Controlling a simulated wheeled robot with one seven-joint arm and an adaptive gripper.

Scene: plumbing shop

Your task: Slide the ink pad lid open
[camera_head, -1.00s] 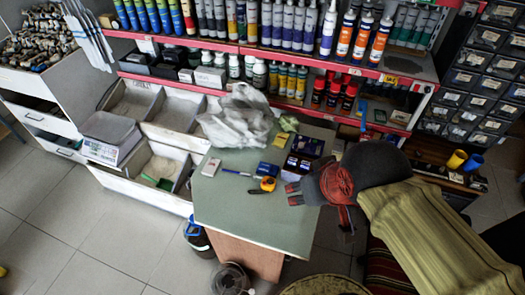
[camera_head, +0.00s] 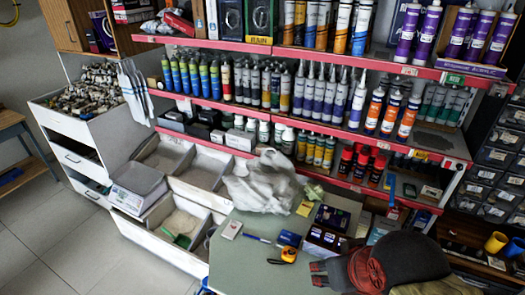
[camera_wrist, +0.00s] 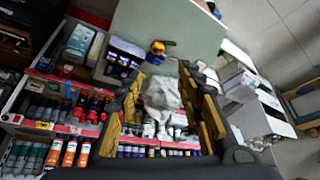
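On the green table (camera_head: 262,272), a small blue box (camera_head: 289,239) that looks like the ink pad lies between a blue pen (camera_head: 258,239) and dark blue boxes (camera_head: 325,238). It is too small to tell whether its lid is open. An orange-yellow tape measure (camera_head: 288,254) lies just in front of it. My gripper (camera_head: 318,272) is at the table's right side, right of and nearer than the tape measure, apart from the blue box. In the wrist view my gripper (camera_wrist: 162,72) has its two fingers spread, with nothing seen held between them.
A crumpled plastic bag (camera_head: 265,184), a yellow box (camera_head: 305,208) and a white box (camera_head: 231,230) are on the table. Shelves of tubes and bottles (camera_head: 320,95) stand behind. White bins (camera_head: 180,225) and a scale (camera_head: 145,177) are left. The table's front-left surface is bare.

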